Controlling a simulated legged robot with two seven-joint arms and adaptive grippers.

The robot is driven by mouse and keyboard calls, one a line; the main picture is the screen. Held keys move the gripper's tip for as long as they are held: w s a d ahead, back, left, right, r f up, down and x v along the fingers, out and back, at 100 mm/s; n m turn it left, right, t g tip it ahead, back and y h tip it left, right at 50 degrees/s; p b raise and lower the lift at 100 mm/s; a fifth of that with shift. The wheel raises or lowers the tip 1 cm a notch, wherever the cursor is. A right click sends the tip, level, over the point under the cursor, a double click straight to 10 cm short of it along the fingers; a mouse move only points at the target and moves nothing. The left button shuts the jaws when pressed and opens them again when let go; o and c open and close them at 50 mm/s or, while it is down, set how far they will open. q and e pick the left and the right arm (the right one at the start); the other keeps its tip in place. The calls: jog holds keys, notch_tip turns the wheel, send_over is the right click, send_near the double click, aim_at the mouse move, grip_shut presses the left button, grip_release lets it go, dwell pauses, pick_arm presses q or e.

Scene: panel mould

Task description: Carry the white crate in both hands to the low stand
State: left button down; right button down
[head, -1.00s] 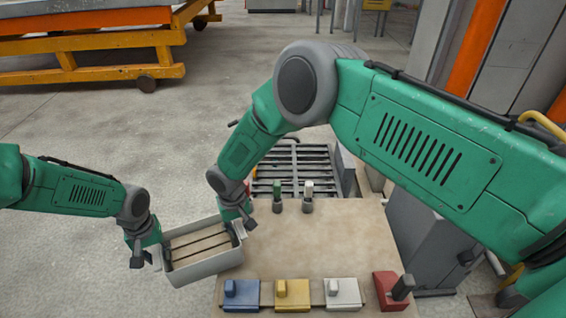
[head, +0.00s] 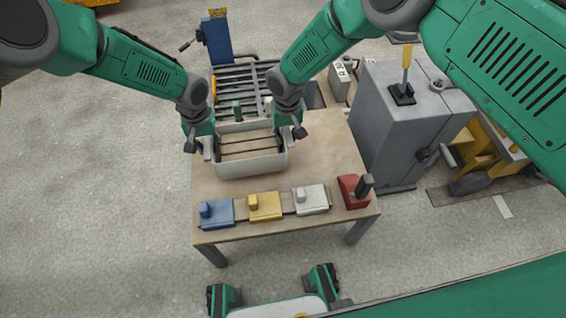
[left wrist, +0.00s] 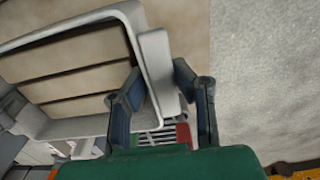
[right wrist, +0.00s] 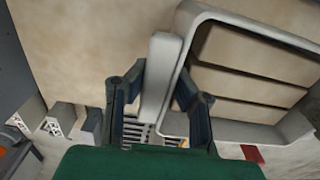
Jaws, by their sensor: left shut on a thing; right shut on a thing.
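The white crate (head: 249,166) is over the tan table (head: 335,150), towards its back left. It looks level, with dark lines across its floor and nothing in it. I cannot tell whether it touches the tabletop. My left gripper (head: 199,144) is shut on its left end; the left wrist view shows the fingers (left wrist: 165,100) around a grip piece on the crate (left wrist: 139,45). My right gripper (head: 292,132) is shut on its right end; the right wrist view shows its fingers (right wrist: 158,96) around the crate's grip piece (right wrist: 161,70). I cannot tell which thing is the low stand.
Blue (head: 216,212), yellow (head: 265,206) and white (head: 311,199) blocks line the table's front, beside a red piece with a black handle (head: 355,191). A slatted rack (head: 235,85) is behind the table. A grey cabinet (head: 415,125) stands right. Left floor is clear.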

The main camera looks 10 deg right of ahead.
pick_arm(q)
jog(key=shift+w+d, duration=0.1)
jog(key=shift+w, duration=0.1)
pick_arm(e)
jog(key=shift+d, duration=0.85)
pick_arm(q)
jog(key=shift+f+b, duration=0.3)
pick_arm(e)
jog(key=shift+f, duration=0.25)
